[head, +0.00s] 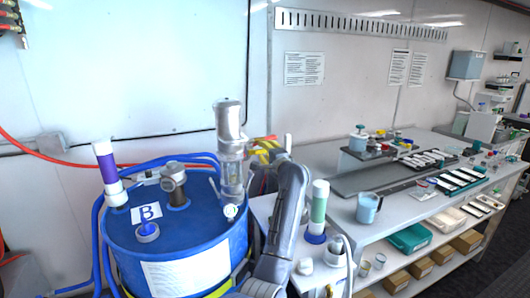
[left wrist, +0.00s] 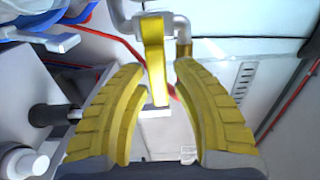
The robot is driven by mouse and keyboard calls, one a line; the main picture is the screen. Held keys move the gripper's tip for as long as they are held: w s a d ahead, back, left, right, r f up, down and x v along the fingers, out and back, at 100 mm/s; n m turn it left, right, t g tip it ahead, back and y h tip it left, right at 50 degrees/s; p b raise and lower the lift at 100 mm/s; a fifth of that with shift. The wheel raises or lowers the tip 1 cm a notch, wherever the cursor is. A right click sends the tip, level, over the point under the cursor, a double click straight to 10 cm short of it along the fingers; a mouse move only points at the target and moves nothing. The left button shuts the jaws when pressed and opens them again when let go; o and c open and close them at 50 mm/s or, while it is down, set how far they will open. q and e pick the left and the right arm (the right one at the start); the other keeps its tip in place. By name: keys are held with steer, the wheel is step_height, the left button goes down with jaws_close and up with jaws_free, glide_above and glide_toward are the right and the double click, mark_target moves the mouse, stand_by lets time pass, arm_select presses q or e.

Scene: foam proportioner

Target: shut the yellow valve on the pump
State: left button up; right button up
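The pump (head: 231,150), a metal and clear cylinder, stands upright on a blue drum (head: 180,245) marked B. The yellow valve (left wrist: 154,62) shows in the left wrist view as a flat handle hanging from a grey pipe fitting. My left gripper (head: 266,150) is just right of the pump in the head view, with its yellow fingers towards it. In the left wrist view my left gripper (left wrist: 161,68) is open, with one finger on each side of the handle and gaps between. In the head view the handle is hard to tell from the yellow fingers. My right gripper is not seen.
A purple-banded tube (head: 107,165), a metal fitting (head: 174,185) and blue hoses stand around the drum top. A green-banded tube (head: 318,208) is right of my arm. A bench (head: 400,212) with trays and a blue jug (head: 368,207) fills the right. A wall is behind.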

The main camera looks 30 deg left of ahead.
arm_select(q)
steer(key=shift+d, duration=0.1)
steer(key=v, duration=1.2)
steer(key=shift+s, duration=0.1)
stand_by(0.3)
